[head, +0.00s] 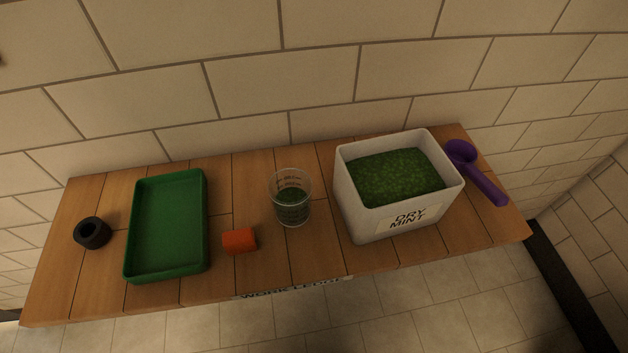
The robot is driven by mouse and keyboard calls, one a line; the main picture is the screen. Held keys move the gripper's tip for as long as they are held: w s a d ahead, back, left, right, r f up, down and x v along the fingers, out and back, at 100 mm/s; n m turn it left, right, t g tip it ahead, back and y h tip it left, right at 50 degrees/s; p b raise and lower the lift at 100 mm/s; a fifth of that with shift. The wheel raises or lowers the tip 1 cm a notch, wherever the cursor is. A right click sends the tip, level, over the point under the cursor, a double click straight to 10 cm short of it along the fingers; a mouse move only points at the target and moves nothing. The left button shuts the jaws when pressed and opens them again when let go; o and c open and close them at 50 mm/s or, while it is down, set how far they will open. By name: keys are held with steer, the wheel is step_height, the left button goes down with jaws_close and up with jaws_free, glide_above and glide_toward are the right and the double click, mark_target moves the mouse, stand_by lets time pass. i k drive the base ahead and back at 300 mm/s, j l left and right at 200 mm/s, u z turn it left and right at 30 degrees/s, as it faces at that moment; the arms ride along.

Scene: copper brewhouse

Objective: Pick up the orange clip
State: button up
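An orange clip (240,241) lies on the wooden ledge near its front edge, in the head view. It looks like a small block-like piece, and its finer shape is too small to tell. It sits between the green tray on its left and the glass beaker on its right, apart from the beaker and a small gap from the tray. Nothing covers it. My gripper is not in the head view.
The wooden ledge (305,262) stands against a tiled wall. On it are a green tray (130,262), a black ring (92,233), a glass beaker (291,212) with dark green contents, a white DRY MINT bin (362,222) and a purple scoop (484,182). Bare wood lies behind the clip.

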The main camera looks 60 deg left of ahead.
mark_target(237, 242)
steer(key=u, duration=1.35)
steer(key=i+j+u, duration=0.15)
steer(key=j, duration=0.15)
steer(key=j+u, duration=0.1)
steer(key=j, duration=0.2)
steer(key=i+j+u, duration=0.15)
steer(key=j, duration=0.1)
